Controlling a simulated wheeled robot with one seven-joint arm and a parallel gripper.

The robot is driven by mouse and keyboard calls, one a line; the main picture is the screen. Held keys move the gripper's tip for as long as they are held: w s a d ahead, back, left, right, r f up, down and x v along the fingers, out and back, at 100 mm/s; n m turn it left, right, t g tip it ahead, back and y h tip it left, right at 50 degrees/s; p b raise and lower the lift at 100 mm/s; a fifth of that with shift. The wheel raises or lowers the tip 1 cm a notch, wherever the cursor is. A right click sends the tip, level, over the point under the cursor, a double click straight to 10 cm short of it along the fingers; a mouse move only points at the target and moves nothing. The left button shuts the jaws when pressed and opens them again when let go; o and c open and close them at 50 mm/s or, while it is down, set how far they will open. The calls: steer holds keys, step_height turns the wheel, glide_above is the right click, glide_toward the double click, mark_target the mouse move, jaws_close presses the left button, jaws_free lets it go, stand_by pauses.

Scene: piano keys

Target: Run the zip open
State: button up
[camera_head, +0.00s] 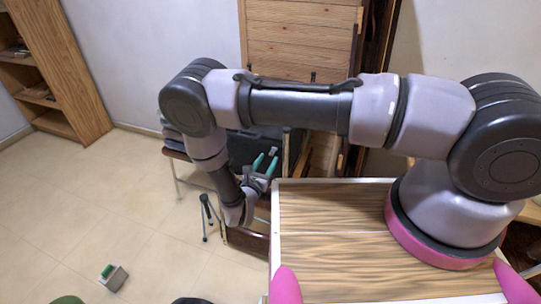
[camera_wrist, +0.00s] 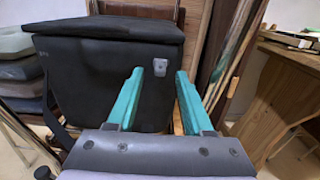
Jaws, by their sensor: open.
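A black, box-shaped bag (camera_wrist: 85,85) with a lid-like top fills the left and middle of the wrist view. A small grey metal tab (camera_wrist: 160,67) is on its dark face near the right side; I cannot tell whether it is the zip's pull. My gripper (camera_wrist: 160,74) is open, its teal fingers apart on either side of the tab in the picture. I cannot tell whether they touch it. No zip line is clear. In the head view the bag (camera_head: 243,146) is partly hidden behind my arm, and my gripper (camera_head: 265,163) is in front of it.
Stacked grey cushions (camera_wrist: 20,65) are left of the bag. Wooden boards (camera_wrist: 240,50) lean behind and to its right, with a wooden desk (camera_wrist: 290,80) farther right. A small black tripod (camera_head: 208,215) stands on the floor. The tiled floor at left is mostly clear.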

mark_target(270, 155)
steer(key=shift+x, duration=1.75)
jaws_close()
